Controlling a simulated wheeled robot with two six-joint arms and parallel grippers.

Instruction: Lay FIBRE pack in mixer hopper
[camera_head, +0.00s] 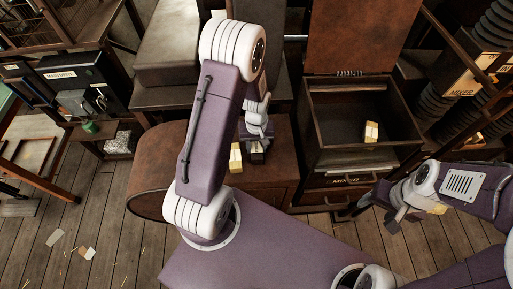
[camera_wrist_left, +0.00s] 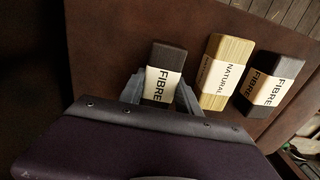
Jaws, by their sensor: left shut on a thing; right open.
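My left gripper (camera_wrist_left: 160,95) is shut on a dark FIBRE pack (camera_wrist_left: 164,72) with a pale label, at the brown bench top (camera_wrist_left: 105,55). A yellow NATURAL pack (camera_wrist_left: 236,58) stands right beside it, and a second dark FIBRE pack (camera_wrist_left: 282,68) lies further right in the left wrist view. In the head view the left gripper (camera_head: 257,146) is low over the bench, with a yellow pack (camera_head: 236,160) just left of it. The open mixer hopper (camera_head: 318,122) is to the right, with a pale yellow pack (camera_head: 371,132) inside. My right gripper (camera_head: 396,212) is open, right of the bench.
The hopper's brown lid (camera_head: 355,35) stands raised behind it. A MIXER-labelled front with a handle (camera_head: 350,181) is below the hopper. Dark ribbed columns and a frame (camera_head: 465,80) stand at the right.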

